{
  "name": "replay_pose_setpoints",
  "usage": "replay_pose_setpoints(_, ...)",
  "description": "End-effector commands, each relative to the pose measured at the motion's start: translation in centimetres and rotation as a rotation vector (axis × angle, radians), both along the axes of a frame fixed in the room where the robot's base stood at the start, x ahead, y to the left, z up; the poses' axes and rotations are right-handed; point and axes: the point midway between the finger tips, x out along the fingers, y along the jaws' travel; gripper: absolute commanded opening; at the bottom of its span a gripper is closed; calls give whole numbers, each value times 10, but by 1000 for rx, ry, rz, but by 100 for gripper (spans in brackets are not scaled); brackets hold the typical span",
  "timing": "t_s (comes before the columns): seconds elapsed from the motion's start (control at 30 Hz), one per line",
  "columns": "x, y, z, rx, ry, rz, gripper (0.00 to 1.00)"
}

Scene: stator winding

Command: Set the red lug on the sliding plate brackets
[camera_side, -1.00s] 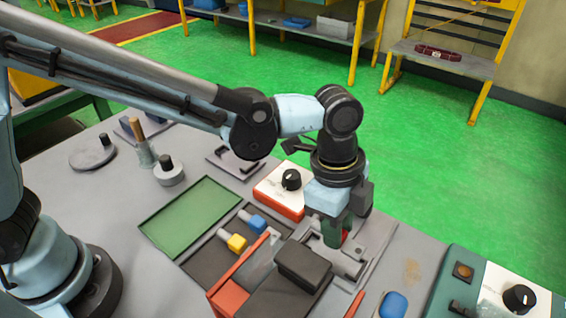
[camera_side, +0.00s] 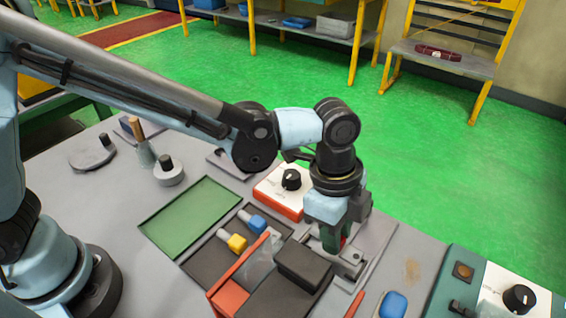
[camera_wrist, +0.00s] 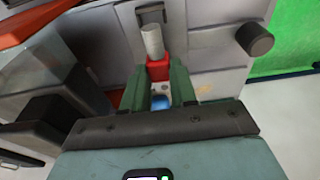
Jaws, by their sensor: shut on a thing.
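The red lug (camera_wrist: 158,70) is between the green fingers of my gripper (camera_wrist: 160,88) in the wrist view. A pale grey pin (camera_wrist: 152,42) stands out beyond it, toward a slot in the plate. In the side view my gripper (camera_side: 334,236) points down over the grey sliding plate with brackets (camera_side: 350,262), and only a sliver of the red lug (camera_side: 344,242) shows beside the fingers. The gripper is shut on the lug. Whether the lug touches the brackets is hidden by the fingers.
A dark block (camera_side: 303,264) and a red upright panel (camera_side: 240,262) stand close left of the gripper. A white and red knob box (camera_side: 286,190) is behind. Yellow (camera_side: 236,242) and blue (camera_side: 257,222) lugs lie in a dark tray (camera_side: 205,264). A green tray (camera_side: 190,215) is further left.

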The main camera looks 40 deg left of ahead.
Motion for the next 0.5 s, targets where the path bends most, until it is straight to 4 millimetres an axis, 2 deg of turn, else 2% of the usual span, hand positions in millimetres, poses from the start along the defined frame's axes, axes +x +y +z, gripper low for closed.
replay_pose_setpoints(0.5,0,0,-10,0,0,0,0)
